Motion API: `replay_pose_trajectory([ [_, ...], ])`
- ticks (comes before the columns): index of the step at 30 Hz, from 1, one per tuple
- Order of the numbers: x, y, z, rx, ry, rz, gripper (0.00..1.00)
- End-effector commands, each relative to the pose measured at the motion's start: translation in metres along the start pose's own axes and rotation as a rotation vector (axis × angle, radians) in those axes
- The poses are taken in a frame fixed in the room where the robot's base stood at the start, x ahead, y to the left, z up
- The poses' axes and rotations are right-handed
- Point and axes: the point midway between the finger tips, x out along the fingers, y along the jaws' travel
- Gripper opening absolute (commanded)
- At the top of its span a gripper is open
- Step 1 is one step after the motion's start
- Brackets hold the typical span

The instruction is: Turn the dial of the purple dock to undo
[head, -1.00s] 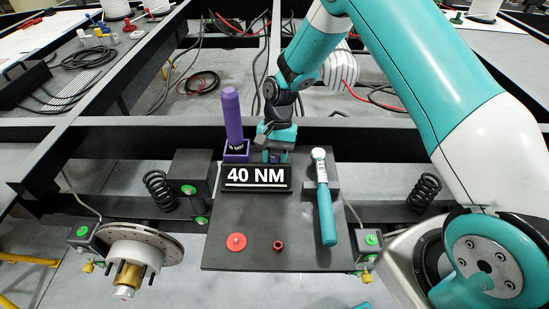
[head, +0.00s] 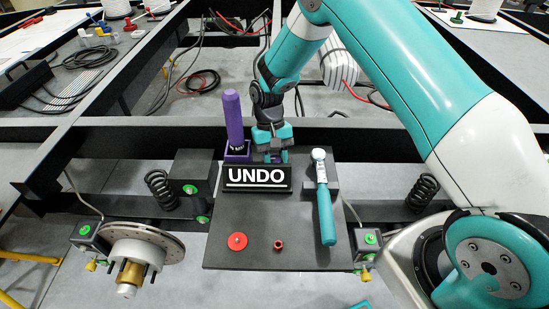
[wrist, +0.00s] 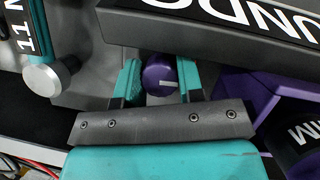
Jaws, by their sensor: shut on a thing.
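The purple dock (head: 236,153) stands at the back left of the dark board, with a tall purple tool (head: 233,115) upright in it. The dock also shows at the right of the wrist view (wrist: 245,92). The black sign (head: 257,178) in front reads "UNDO". The purple dial (wrist: 158,76), a small round knob with a pale mark, sits between my two teal fingers in the wrist view. My gripper (head: 276,157) is behind the sign, shut on the dial. The sign hides the dial in the head view.
A teal-handled wrench (head: 326,215) lies at the board's right, close to my gripper. A red disc (head: 237,241) and a small red socket (head: 279,244) are on the front of the board (head: 225,210). A chassis beam (head: 370,140) runs behind.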

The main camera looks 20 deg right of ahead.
Motion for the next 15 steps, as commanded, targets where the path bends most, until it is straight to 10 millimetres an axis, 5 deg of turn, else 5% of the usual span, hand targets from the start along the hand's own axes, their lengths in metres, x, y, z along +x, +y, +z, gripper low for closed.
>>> replay_pose_trajectory([
  [15, -0.0024, -0.0005, -0.0016, -0.031, 0.008, 0.011, 0.11],
])
